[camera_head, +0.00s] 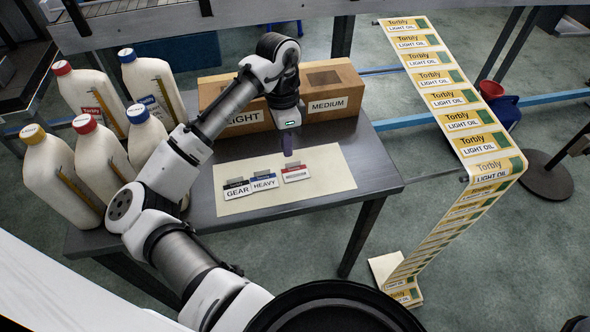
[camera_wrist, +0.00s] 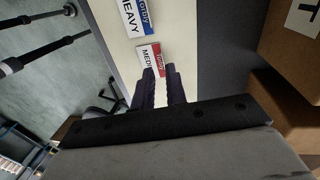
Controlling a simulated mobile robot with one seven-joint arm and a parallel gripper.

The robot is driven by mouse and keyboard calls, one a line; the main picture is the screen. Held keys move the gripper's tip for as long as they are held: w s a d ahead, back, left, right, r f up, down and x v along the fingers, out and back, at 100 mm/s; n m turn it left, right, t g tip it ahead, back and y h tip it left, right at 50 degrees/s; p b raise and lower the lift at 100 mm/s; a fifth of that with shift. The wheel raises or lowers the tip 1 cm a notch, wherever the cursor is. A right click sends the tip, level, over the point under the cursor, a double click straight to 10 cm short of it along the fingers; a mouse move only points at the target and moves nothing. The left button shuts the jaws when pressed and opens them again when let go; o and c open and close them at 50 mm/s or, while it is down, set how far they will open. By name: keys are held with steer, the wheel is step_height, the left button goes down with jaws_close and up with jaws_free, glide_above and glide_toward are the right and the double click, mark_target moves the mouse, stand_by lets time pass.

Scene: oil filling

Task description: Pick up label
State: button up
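A red-and-white MEDIUM label (camera_head: 296,174) lies on the cream mat (camera_head: 325,165) on the table. A blue-topped HEAVY label (camera_head: 264,182) and a black-topped GEAR label (camera_head: 237,190) lie to its left, close together. My gripper (camera_head: 288,150) points down just above and behind the MEDIUM label. In the wrist view, my gripper (camera_wrist: 160,68) has its two dark fingers apart with a narrow gap and nothing between them. The MEDIUM label (camera_wrist: 149,58) shows just beyond the fingertips, partly hidden by them. The HEAVY label (camera_wrist: 138,18) is farther off.
Cardboard boxes marked LIGHT (camera_head: 243,118) and MEDIUM (camera_head: 328,105) stand at the table's back. Several white oil bottles (camera_head: 103,155) crowd the left side. A strip of LIGHT OIL labels (camera_head: 455,98) hangs at the right. The mat's right part is clear.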

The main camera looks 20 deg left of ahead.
mark_target(288, 163)
steer(key=f, duration=0.5)
steer(key=shift+s+d+p, duration=0.15)
steer(key=shift+d+p, duration=0.1)
steer(key=shift+p, duration=0.05)
steer(key=shift+c, duration=0.2)
steer(key=shift+c, duration=1.2)
jaws_close()
steer(key=shift+r, duration=0.1)
